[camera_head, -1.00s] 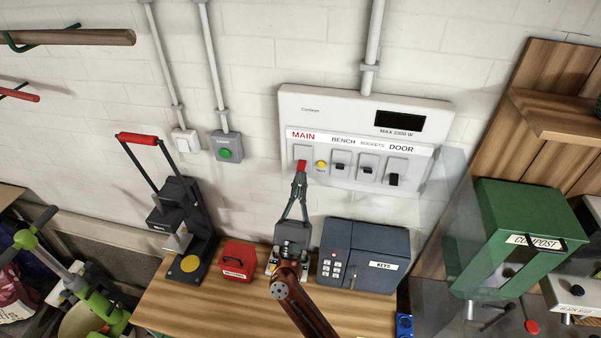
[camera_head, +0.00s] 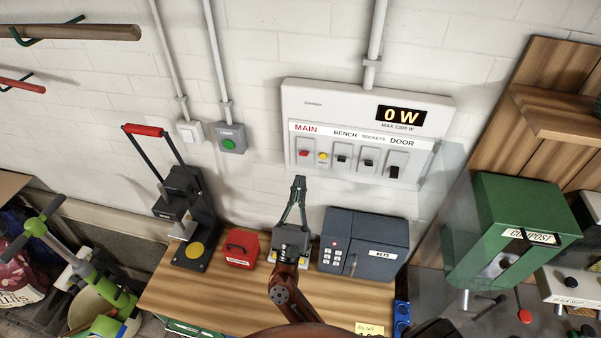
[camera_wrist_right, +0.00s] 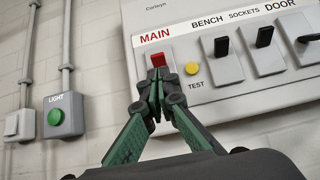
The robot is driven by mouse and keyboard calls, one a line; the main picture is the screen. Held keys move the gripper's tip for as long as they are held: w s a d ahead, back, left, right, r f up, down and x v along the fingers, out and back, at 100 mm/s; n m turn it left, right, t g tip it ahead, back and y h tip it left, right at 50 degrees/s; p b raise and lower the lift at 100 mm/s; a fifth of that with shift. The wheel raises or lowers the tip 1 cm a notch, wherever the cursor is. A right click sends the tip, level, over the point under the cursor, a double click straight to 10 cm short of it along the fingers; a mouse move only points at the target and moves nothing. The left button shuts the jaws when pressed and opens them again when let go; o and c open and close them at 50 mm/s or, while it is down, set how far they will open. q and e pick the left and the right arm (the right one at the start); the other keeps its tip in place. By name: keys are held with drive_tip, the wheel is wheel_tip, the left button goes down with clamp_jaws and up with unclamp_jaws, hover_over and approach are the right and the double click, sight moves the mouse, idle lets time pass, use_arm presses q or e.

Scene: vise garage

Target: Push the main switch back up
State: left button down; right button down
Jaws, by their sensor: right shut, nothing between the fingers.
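The main switch (camera_head: 304,153) is a red lever under the red MAIN label on the white wall panel (camera_head: 296,100). It also shows in the right wrist view (camera_wrist_right: 158,60), where its lever sits in the upper part of its plate. The panel's display (camera_head: 401,115) is lit and reads 0 W. My right gripper (camera_head: 299,181) is shut and empty, just below the main switch and apart from it in the head view. In the right wrist view its fingertips (camera_wrist_right: 160,84) overlap the lower part of the switch plate. My left gripper is not in view.
A yellow test button (camera_head: 323,157) sits right beside the main switch, then the bench, sockets and door switches (camera_head: 394,171). Below stand a red box (camera_head: 241,249), a blue-grey key safe (camera_head: 363,243) and a black press (camera_head: 190,222) on the wooden bench.

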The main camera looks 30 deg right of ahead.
drive_tip(key=v, duration=0.8)
drive_tip(key=shift+s+f, duration=0.1)
drive_tip(key=shift+f, duration=0.05)
drive_tip(key=shift+a, duration=0.2)
